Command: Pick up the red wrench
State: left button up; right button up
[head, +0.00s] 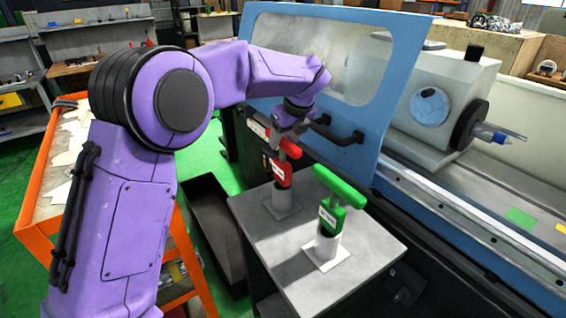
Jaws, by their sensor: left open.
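My left arm comes in from the left and bends down over the wrench. The gripper is open, but its fingers are small and partly hidden, so I cannot tell whether they touch the handle. A green wrench (338,192) stands upright in a second holder (327,243), nearer and to the right. My right gripper is not in view.
A blue machine door (398,75) with a window and black handle (338,136) rises just behind the wrenches. The grinder (445,85) extends right. An orange cart (35,215) stands left, partly behind my arm. A dark bin (212,232) sits left of the table.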

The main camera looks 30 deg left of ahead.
pick_arm(q)
jog(key=shift+x, duration=1.1)
jog(key=shift+a+f, duration=0.1)
jog(key=shift+a, duration=0.2)
jog(key=shift+d, duration=0.15)
grip_shut()
